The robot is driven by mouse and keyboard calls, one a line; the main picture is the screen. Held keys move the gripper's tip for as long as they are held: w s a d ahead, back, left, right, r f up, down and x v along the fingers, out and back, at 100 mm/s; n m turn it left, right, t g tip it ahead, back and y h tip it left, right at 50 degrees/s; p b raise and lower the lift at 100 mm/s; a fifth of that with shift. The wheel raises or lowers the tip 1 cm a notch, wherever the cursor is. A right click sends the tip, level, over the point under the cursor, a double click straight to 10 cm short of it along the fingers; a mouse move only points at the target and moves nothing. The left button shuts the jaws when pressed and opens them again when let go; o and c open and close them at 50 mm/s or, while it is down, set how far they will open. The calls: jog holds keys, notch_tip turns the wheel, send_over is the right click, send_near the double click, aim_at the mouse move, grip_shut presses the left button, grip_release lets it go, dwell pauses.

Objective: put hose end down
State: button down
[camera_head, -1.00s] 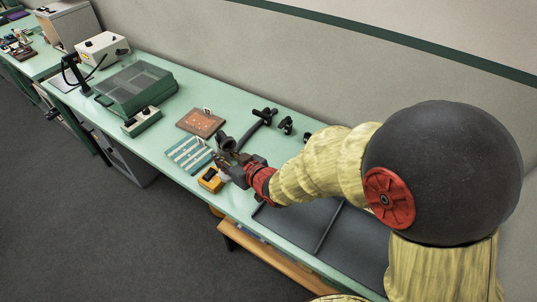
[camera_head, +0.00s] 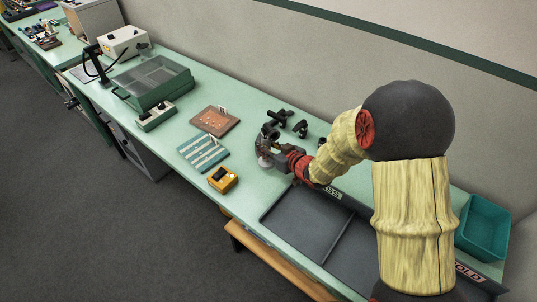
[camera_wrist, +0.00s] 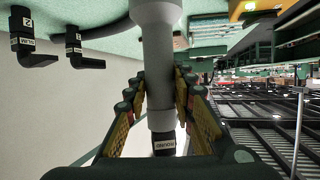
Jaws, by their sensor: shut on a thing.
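My gripper (camera_wrist: 158,88) is shut on a grey tube-shaped hose end (camera_wrist: 158,50). The tube runs upright between the padded fingers in the wrist view, with a dark labelled cap (camera_wrist: 164,143) at its lower end. In the head view my gripper (camera_head: 268,146) is over the green bench (camera_head: 245,195), behind and to the right of a yellow device. A pale rounded end of the held piece (camera_head: 265,162) shows just below the fingers, close to the bench top. I cannot tell whether it touches the bench.
Black elbow fittings (camera_head: 280,118) lie just behind my gripper. A blue-white striped plate (camera_head: 203,153), a brown board (camera_head: 215,121) and the yellow device (camera_head: 223,179) are to the left. A dark tray (camera_head: 310,220) is in front to the right. A teal bin (camera_head: 484,228) stands far right.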

jog(key=shift+w+d+f, duration=0.35)
jog(key=shift+w+f, duration=0.1)
jog(key=shift+f, duration=0.15)
jog(key=shift+f+b, duration=0.5)
jog(key=shift+f, duration=1)
jog(key=shift+f, duration=0.15)
jog(key=c, duration=1.6)
grip_release()
jog(key=shift+o, duration=0.5)
jog(key=p+v, duration=0.1)
jog(key=v, duration=1.1)
jog(key=shift+p, duration=0.4)
